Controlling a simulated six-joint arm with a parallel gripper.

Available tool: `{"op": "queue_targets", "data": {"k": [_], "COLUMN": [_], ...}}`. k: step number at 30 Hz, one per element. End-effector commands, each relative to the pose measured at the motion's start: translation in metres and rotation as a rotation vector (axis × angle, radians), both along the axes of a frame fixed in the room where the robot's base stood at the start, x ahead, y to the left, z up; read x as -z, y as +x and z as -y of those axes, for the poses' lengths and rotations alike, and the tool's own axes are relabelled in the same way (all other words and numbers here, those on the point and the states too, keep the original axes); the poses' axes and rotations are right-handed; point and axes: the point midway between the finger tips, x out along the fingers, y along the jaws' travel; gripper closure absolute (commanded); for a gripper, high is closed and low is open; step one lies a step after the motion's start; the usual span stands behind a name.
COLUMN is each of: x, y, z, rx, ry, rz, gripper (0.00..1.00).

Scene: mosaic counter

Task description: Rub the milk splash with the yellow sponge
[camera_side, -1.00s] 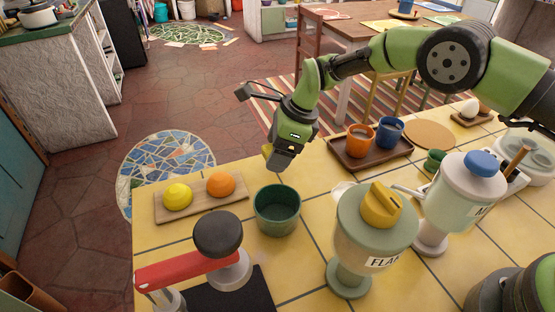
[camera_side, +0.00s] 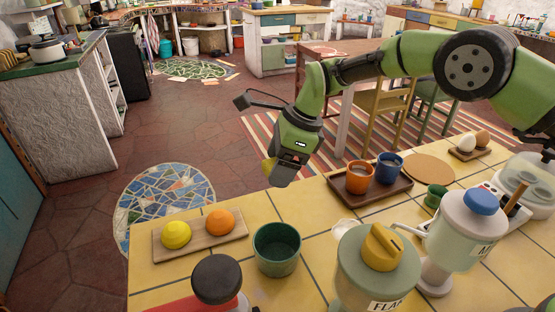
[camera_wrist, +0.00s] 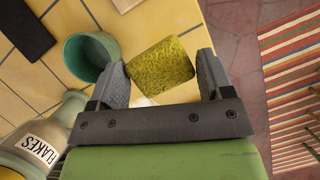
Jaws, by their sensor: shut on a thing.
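My gripper (camera_wrist: 162,68) is shut on the yellow sponge (camera_wrist: 160,66), which sits tilted between the two grey fingers in the wrist view. In the side view my gripper (camera_side: 281,177) is raised near the far edge of the tiled counter, beyond the green bowl, and a little of the sponge (camera_side: 268,170) shows at its left. A white patch (camera_side: 344,228), apparently the milk splash, lies on the yellow tiles just behind the flakes jar. The jar hides part of it. The sponge is apart from it.
The green bowl (camera_side: 277,262) and flakes jar (camera_side: 376,270) stand nearby. A board (camera_side: 200,241) with a lemon and an orange is at left. A brown tray (camera_side: 372,200) with two cups is at right. A milk jug (camera_side: 466,230) stands beside the flakes jar.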

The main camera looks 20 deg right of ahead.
Motion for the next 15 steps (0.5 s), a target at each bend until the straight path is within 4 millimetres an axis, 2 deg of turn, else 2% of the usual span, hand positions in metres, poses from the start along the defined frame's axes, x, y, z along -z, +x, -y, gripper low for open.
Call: {"op": "queue_targets", "data": {"k": [5, 15], "x": [0.006, 0.018], "y": [-0.016, -0.071], "z": [0.014, 0.052], "rx": [-0.222, -0.959], "ry": [0.002, 0.003], "rz": [-0.005, -0.008], "gripper": [0.46, 0.46]}}
